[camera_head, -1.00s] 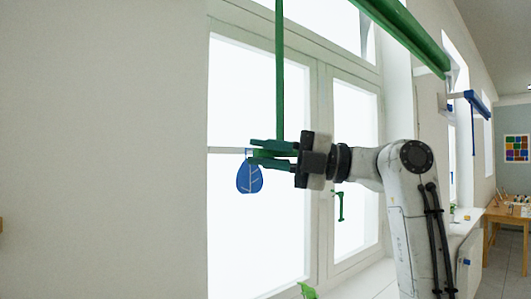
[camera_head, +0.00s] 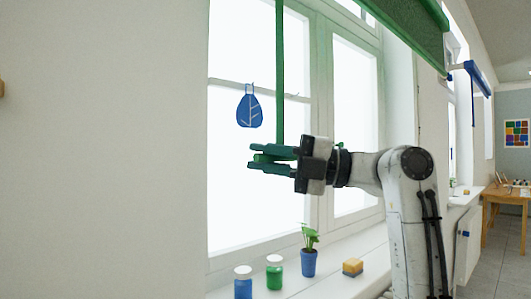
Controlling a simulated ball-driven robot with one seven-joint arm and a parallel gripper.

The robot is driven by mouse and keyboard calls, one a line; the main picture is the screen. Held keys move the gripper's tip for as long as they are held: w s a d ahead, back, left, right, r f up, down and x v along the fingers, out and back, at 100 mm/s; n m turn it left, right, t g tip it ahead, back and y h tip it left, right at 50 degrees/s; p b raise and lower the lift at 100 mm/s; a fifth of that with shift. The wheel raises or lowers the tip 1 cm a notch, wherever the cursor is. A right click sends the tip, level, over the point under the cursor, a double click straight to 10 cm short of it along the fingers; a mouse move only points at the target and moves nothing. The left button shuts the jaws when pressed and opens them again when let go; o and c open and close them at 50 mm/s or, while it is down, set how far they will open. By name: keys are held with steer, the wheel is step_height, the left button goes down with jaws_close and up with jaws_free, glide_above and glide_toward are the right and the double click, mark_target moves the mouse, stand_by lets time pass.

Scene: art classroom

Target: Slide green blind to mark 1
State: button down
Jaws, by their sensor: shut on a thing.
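The green blind (camera_head: 415,32) hangs from the upper right, with part of its sheet showing in front of the window top. A long green pull strap (camera_head: 280,75) runs straight down from above the picture to my gripper (camera_head: 262,158). My gripper points left and is shut on the green handle (camera_head: 270,158) at the strap's lower end; its fingers hide part of the handle. No mark labelled 1 can be made out.
A blue blind (camera_head: 477,75) hangs farther right.

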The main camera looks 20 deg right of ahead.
step_height(320, 180, down, 3)
steer(key=shift+f+b, duration=0.1)
steer(key=shift+b, duration=0.7)
steer(key=c, duration=1.1)
jaws_free()
steer(key=v, duration=1)
steer(key=shift+s+d+b, duration=0.2)
steer(key=shift+d+b, duration=0.15)
steer(key=shift+b, duration=0.1)
